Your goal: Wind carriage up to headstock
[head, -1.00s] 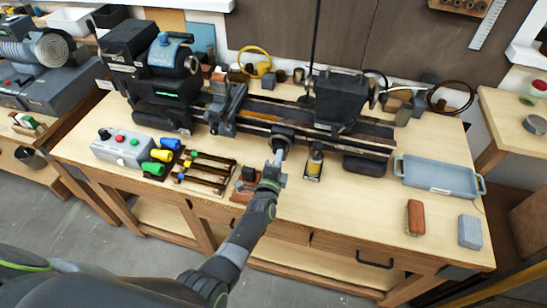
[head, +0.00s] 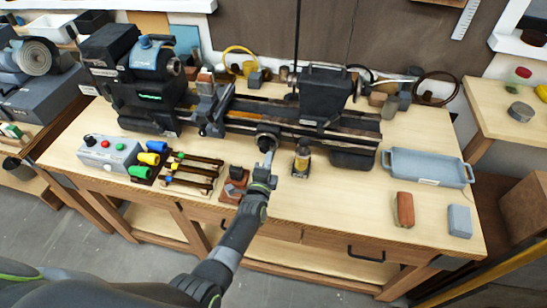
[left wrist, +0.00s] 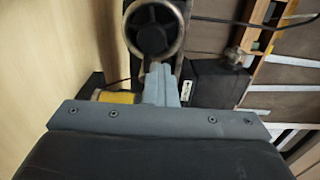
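The lathe stands along the back of the bench, with its dark headstock (head: 155,62) at the left end. A round dark handwheel (head: 267,141) sits on the front of the lathe, near the middle of the bed (head: 240,120). My left gripper (head: 267,163) is just below and in front of it. In the left wrist view the handwheel (left wrist: 155,28) is a ring with a dark hub. The left fingers (left wrist: 161,75) look shut together, tips at the ring's lower edge. I cannot tell whether they touch it. My right gripper is not in view.
A control box (head: 108,153) and a rack of tools (head: 190,172) lie to the left. A blue-grey tray (head: 428,168), a brown block (head: 404,210) and a grey block (head: 460,221) are at the right.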

